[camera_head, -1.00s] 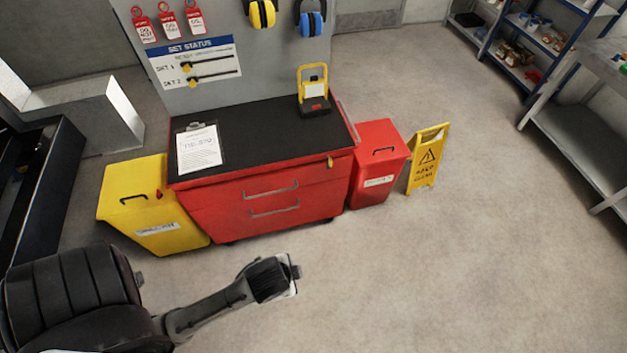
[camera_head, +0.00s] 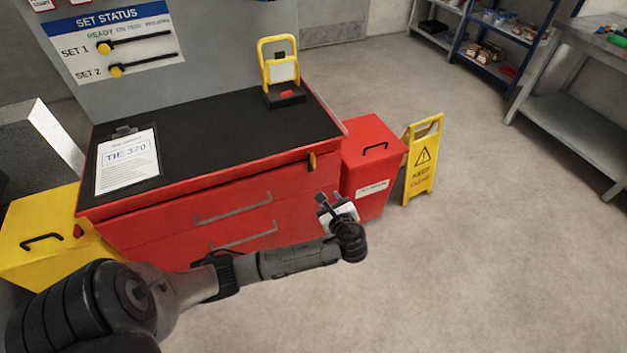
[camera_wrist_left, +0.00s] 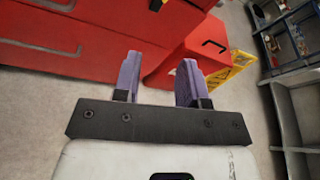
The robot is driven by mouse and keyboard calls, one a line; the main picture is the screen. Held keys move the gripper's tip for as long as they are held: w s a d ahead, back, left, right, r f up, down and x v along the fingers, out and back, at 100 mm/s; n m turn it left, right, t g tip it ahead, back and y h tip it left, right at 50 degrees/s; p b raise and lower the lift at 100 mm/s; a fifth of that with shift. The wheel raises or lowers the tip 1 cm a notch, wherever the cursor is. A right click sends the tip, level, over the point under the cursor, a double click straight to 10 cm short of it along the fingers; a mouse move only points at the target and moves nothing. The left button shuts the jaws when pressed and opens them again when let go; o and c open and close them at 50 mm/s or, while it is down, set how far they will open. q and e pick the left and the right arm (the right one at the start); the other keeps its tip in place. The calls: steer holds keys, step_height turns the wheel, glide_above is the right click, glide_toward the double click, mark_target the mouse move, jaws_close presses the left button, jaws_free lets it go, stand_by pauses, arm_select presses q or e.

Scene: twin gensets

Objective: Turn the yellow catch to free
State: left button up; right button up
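The yellow catch (camera_head: 311,161) is a small upright tab near the right end of the front of the red tool cabinet (camera_head: 170,222), just below its black top. Its yellow tip also shows at the top edge of the left wrist view (camera_wrist_left: 156,4). My left gripper (camera_head: 327,203) is below the catch and slightly right of it, apart from it. In the left wrist view its two purple-padded fingers (camera_wrist_left: 160,84) stand apart with nothing between them. The catch lies beyond the fingertips there. My right gripper is not in view.
A red bin (camera_head: 371,165) stands right of the cabinet, beside a yellow floor sign (camera_head: 423,160). A yellow bin (camera_head: 45,240) stands at the left. A clipboard (camera_head: 127,162) and a yellow-framed lamp (camera_head: 281,72) are on the cabinet top.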

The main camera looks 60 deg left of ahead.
mark_target(315, 162)
arm_select(q)
steer(key=w+a+f+y+b, duration=0.1)
steer(key=w+a+b, duration=0.1)
steer(key=a+b, duration=0.2)
steer(key=w+a+m+y+b, duration=0.1)
steer(key=w+a+b, duration=0.1)
steer(key=a+b, duration=0.2)
steer(key=w+a+f+m+g+y+b, duration=0.1)
steer(key=a+b, duration=0.3)
steer(key=a, duration=0.5)
steer(key=shift+w+a+f+y, duration=0.15)
steer(key=shift+w+f+y, duration=0.15)
steer(key=shift+w+f, duration=0.1)
steer(key=shift+w+a+r, duration=0.1)
steer(key=shift+a+r, duration=0.05)
steer(key=shift+a, duration=0.6)
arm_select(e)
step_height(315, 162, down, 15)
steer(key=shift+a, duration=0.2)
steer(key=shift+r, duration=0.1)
arm_select(q)
jaws_close()
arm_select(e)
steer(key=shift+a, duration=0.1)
